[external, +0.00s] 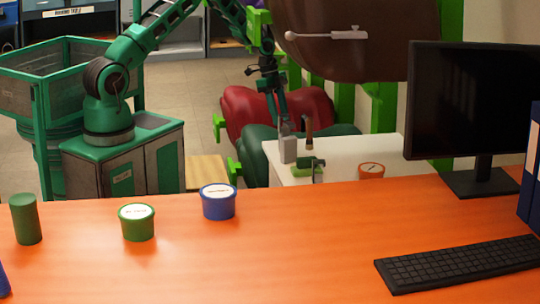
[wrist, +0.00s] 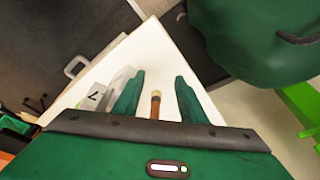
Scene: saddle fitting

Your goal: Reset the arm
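My gripper (external: 277,113) points down over the white side table in the external view. In the wrist view its two green fingers (wrist: 159,76) are apart, with nothing held between them. A tool with a brown handle (external: 309,130) stands upright on the table below and a little right of the gripper. Its handle (wrist: 155,105) shows between the fingers in the wrist view, apart from them. A grey block (external: 288,148) stands beside it. My green arm reaches up and right from its base at left, and its top is cut off by the frame.
The white side table (external: 385,150) also holds a small green item (external: 307,168) and an orange tub (external: 371,171). Red (external: 300,108) and green (wrist: 262,38) saddle-like forms stand close by. A large brown form (external: 350,55) and bright green posts (external: 386,120) are behind.

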